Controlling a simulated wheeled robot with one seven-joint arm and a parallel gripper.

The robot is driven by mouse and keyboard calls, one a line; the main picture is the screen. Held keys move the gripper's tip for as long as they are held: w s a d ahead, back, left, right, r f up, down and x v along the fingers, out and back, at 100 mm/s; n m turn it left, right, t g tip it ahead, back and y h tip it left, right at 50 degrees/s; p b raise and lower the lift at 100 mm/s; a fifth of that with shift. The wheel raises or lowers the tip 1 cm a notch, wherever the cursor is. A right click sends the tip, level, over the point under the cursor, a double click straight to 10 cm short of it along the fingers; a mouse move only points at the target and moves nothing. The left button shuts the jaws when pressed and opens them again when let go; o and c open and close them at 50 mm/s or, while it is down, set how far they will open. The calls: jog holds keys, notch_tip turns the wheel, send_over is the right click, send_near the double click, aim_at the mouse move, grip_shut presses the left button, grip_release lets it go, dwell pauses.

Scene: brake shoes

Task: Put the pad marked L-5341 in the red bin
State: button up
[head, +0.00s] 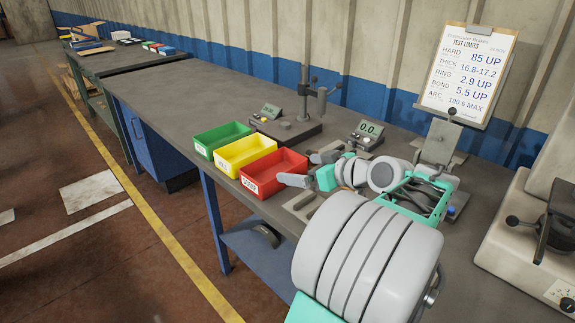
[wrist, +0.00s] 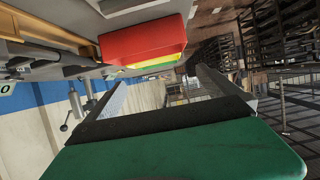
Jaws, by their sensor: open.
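The red bin (head: 272,172) stands at the front edge of the bench, with a white label on its front. It looks empty inside. It also shows at the top of the wrist view (wrist: 145,40). My gripper (head: 301,169) is at the right side of the red bin, its fingers apart with nothing seen between them. In the wrist view my gripper (wrist: 160,80) also shows spread, empty fingers. A teal tray (head: 406,205) of dark curved pieces sits behind my arm and is partly hidden. I cannot read L-5341 on any piece.
The yellow bin (head: 247,152) and green bin (head: 221,138) stand left of the red bin. Behind are a gauge stand (head: 304,95), a digital readout (head: 368,130) and a clipboard of test limits (head: 468,75). A machine (head: 530,245) stands right. The bench is clear at left.

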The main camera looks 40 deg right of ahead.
jog(key=w+a+f+g+y, duration=0.1)
jog(key=w+a+f+g, duration=0.25)
jog(key=a, duration=0.45)
jog(key=w+a+f+g+y, duration=0.15)
jog(key=a+f, duration=0.25)
jog(key=a, duration=0.4)
jog(key=s+a+f+g+h, duration=0.1)
jog(key=s+a+f+g, duration=0.2)
jog(key=s+a, duration=0.3)
jog(key=s+a+f+g+h, duration=0.2)
jog(key=s+a+f, duration=0.3)
jog(key=a, duration=0.6)
jog(key=shift+s+f+g, duration=0.15)
jog(key=shift+s+g, duration=0.25)
jog(key=shift+g, duration=0.2)
